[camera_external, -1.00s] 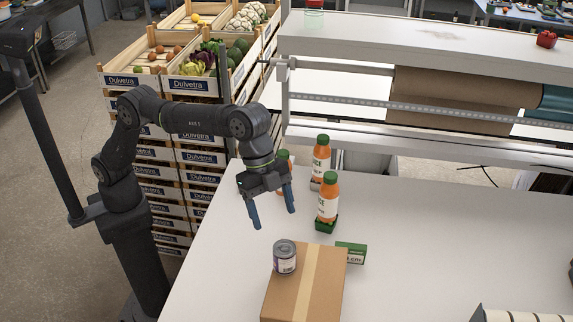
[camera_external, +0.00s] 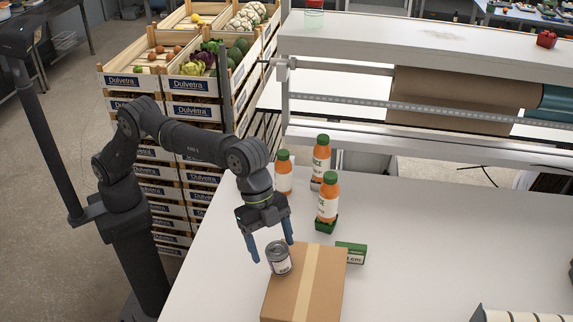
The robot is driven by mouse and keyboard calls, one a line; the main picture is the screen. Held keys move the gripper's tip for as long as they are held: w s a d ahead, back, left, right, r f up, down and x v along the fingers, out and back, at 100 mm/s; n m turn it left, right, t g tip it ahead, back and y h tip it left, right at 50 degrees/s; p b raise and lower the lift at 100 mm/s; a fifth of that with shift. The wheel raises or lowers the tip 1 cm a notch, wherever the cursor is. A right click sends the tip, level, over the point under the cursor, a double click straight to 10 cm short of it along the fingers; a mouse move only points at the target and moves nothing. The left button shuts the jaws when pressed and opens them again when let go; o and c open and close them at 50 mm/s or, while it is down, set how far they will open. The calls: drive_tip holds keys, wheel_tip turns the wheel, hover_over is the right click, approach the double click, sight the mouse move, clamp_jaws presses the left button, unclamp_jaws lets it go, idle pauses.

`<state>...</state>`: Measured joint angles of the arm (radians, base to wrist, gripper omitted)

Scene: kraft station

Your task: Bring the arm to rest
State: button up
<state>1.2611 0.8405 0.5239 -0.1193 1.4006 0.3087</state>
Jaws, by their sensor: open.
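My gripper (camera_external: 270,248) is open and points down above the table's left part. Its two blue fingers are apart. A grey can (camera_external: 280,260) stands at the upper left of a closed cardboard box (camera_external: 318,290) and leans slightly to the left. The fingertips are close to the can, one to its left and one behind its upper right. I cannot tell whether either finger touches it.
Three orange bottles with green caps stand behind the box: one (camera_external: 283,178) at left, one (camera_external: 320,160) at the back, one (camera_external: 327,200) in a green holder. A green-and-white block (camera_external: 352,252) lies beside the box.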

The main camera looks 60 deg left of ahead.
drive_tip(key=s+a+r, duration=0.2)
drive_tip(key=s+r, duration=0.3)
drive_tip(key=s, duration=0.4)
drive_tip(key=w+a+f, duration=0.1)
drive_tip(key=a+f, duration=0.3)
drive_tip(key=a, duration=0.5)
drive_tip(key=w+a+f+n, duration=0.1)
drive_tip(key=a+f, duration=0.3)
drive_tip(key=a, duration=0.5)
drive_tip(key=w+a+f+n, duration=0.1)
drive_tip(key=a+f, duration=0.4)
drive_tip(key=a, duration=0.5)
drive_tip(key=shift+w+t, duration=0.4)
drive_tip(key=shift+w, duration=0.15)
